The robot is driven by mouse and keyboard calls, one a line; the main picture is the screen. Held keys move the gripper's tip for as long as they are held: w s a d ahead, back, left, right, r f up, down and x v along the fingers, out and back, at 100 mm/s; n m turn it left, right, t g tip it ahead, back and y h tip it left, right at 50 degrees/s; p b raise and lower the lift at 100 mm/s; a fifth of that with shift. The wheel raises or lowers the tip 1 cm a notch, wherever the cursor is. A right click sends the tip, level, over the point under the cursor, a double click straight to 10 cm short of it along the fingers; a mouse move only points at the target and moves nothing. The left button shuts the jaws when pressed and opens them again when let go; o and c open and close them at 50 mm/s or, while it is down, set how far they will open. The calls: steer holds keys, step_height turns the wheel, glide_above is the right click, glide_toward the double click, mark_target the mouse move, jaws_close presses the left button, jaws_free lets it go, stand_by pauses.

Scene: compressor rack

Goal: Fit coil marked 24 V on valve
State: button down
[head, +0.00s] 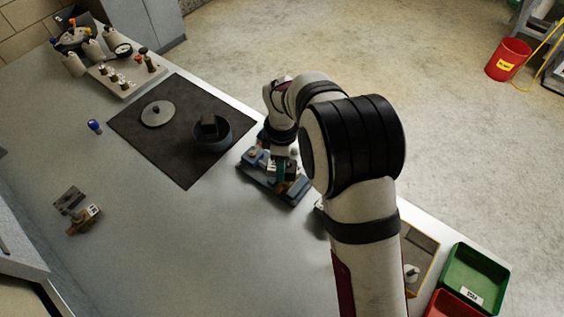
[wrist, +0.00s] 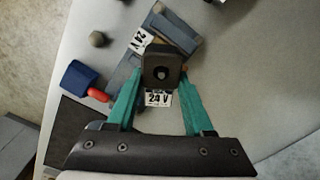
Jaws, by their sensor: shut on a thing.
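My gripper (wrist: 160,78) has teal fingers and is shut on a black coil (wrist: 163,66), a block with a round hole in its top. A white label on the coil's near side reads 24 V. In the head view, my gripper (head: 283,168) is low over a blue tray (head: 290,196) at the bench edge; the coil is hard to make out there. On the bench at lower left stands a brass-coloured piece (head: 84,219) with a white label, perhaps the valve. I cannot tell whether the coil touches the tray.
A dark mat (head: 180,160) carries a bowl (head: 213,137) and a round lid (head: 157,113). Green (head: 474,276) and red bins stand at lower right. The bench centre is clear.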

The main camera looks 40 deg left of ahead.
steer(key=shift+f, duration=0.35)
steer(key=shift+c, duration=1)
jaws_free()
steer(key=shift+o, duration=1)
steer(key=shift+r, duration=3.55)
